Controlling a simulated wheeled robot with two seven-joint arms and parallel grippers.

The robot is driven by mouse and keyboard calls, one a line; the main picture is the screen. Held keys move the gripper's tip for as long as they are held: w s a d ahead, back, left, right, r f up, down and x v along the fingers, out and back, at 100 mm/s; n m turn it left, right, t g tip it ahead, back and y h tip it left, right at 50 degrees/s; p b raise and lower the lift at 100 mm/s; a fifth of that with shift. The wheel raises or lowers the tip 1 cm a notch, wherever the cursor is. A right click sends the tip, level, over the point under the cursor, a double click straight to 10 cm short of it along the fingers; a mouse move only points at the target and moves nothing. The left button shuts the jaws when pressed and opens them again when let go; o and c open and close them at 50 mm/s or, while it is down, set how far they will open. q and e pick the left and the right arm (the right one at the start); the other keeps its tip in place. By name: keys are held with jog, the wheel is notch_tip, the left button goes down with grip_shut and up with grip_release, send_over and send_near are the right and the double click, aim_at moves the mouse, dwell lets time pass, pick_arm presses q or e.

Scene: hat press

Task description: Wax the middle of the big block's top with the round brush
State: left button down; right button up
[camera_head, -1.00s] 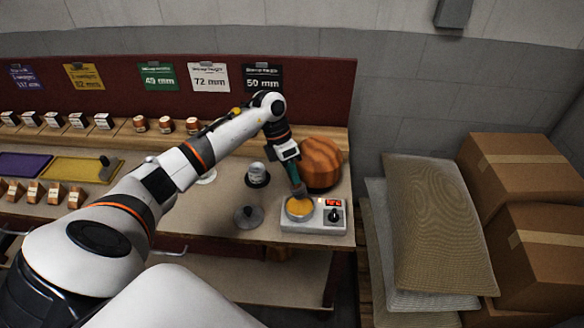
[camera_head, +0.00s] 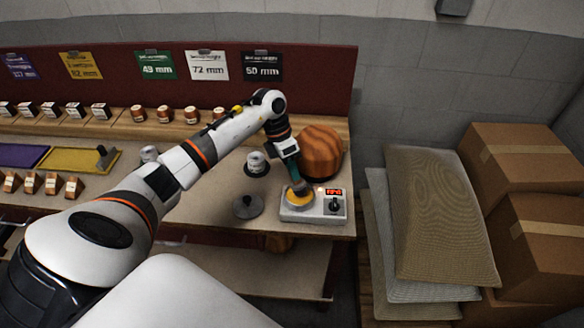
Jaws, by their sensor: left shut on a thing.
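The big block (camera_head: 321,153) is a rounded, striped brown wooden form at the right end of the bench. The brush head is at the yellow wax in a round pot (camera_head: 291,204) on a white heater (camera_head: 326,217), in front of the block. The bristles look dipped into the wax, but their tip is hidden. The block's top is clear of the brush. My right gripper does not show.
A dark lid (camera_head: 248,207) lies left of the heater, and a small jar (camera_head: 257,163) stands behind it. A yellow tray (camera_head: 80,161) is on the left. Stacked sacks (camera_head: 440,215) and cardboard boxes (camera_head: 520,170) stand right of the bench.

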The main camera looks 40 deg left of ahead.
pick_arm(q)
jog(key=shift+f+b, duration=0.6)
jog(key=shift+f, duration=0.05)
dwell(0.5)
jog(key=shift+s+f, duration=0.1)
jog(key=shift+f, duration=0.05)
dwell(1.3)
notch_tip(320, 180, up, 2)
jog(key=shift+p, duration=0.45)
jog(key=shift+r+p, duration=1.45)
jog(key=shift+r, duration=1.2)
